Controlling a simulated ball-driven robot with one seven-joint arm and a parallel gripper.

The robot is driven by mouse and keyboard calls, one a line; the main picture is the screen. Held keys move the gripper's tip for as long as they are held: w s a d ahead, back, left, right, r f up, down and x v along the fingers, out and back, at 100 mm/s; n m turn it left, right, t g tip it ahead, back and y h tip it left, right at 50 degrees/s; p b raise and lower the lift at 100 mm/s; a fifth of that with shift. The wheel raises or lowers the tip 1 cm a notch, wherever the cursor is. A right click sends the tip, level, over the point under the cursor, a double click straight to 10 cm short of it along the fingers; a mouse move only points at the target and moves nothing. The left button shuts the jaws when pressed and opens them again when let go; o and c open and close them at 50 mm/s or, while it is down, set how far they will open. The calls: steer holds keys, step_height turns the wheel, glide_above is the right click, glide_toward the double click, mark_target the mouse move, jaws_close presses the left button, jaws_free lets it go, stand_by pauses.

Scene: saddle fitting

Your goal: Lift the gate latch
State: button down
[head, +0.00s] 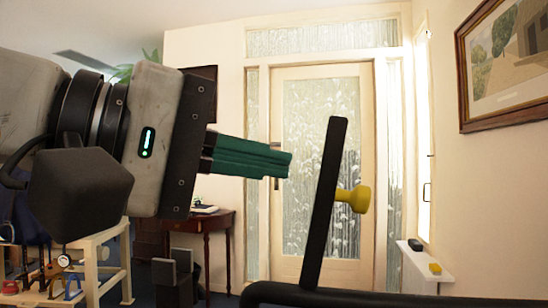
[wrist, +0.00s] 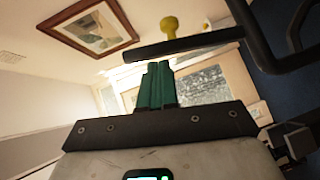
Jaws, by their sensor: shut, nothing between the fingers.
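The latch looks like a black bar (head: 325,190), standing nearly upright with its top leaning slightly right. A yellow knob (head: 356,199) sticks out from its right side. In the wrist view the bar (wrist: 190,44) crosses above my fingertips, with the yellow knob (wrist: 169,26) on its far side. My gripper (head: 288,164) has green fingers, shut and empty, pointing right at the bar's upper half. In the head view the tips are a little left of the bar. The wrist view also shows my gripper (wrist: 158,66) close to the bar; I cannot tell whether they touch.
A black rail (head: 400,298) runs along the bottom right, by the bar's lower end. Behind are a glazed door (head: 318,278), a small wooden table (head: 208,222), a white ledge (head: 420,268) with small items, and a framed picture (head: 505,62).

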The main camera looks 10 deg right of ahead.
steer(key=p+v, duration=0.1)
steer(key=v, duration=0.6)
steer(key=shift+s+a+f, duration=0.1)
steer(key=shift+s, duration=0.05)
stand_by(0.3)
